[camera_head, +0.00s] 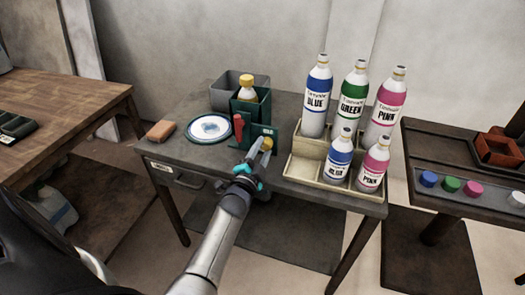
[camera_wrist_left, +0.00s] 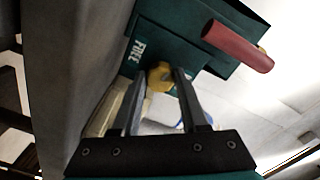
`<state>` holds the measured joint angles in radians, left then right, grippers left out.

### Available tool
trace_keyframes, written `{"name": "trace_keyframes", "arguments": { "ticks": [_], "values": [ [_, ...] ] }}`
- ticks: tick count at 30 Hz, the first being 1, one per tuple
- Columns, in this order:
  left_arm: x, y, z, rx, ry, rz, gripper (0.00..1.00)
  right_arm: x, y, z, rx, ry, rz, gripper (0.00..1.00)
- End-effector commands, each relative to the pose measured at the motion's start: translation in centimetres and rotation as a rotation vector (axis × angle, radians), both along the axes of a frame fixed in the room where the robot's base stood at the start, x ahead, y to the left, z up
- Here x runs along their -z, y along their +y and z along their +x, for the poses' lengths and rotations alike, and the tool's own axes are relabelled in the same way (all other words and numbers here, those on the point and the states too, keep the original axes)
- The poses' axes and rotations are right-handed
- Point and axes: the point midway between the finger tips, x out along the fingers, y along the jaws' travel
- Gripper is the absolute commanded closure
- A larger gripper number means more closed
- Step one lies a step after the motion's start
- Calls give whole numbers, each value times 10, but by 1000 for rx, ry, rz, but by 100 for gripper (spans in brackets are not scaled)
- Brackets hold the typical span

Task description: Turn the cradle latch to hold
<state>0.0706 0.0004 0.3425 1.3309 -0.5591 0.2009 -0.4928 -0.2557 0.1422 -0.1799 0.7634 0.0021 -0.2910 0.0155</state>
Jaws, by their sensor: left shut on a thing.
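The dark green cradle (camera_head: 264,105) stands on the grey table, holding a bottle with a yellow top (camera_head: 247,84). A red handle (camera_head: 238,127) sticks out at its front left; it also shows in the left wrist view (camera_wrist_left: 238,47). A yellow latch knob (camera_head: 267,143) is on the cradle's front, beside the word FREE in the left wrist view (camera_wrist_left: 160,76). My left gripper (camera_head: 261,148) is at the cradle's front, its two fingers shut on this knob. Which way the latch points is hard to tell. My right gripper is not in view.
A cream rack (camera_head: 300,168) with blue, green and pink bottles stands close to the right of the cradle. A white round dish (camera_head: 209,128), an orange block (camera_head: 161,131) and a grey bin (camera_head: 222,92) are to the left and behind. A side table (camera_head: 470,150) holds coloured caps.

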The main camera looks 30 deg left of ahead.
Motion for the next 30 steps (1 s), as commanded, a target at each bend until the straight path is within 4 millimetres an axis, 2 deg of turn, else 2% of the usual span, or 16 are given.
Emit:
{"name": "trace_keyframes", "arguments": {
  "ticks": [8, 30],
  "values": [
    [1, 1, -1, -1, 64, 256, 100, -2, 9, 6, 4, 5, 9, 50],
    [-2, 0, -1, -1, 227, 937, 100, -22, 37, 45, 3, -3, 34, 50]
  ]
}}
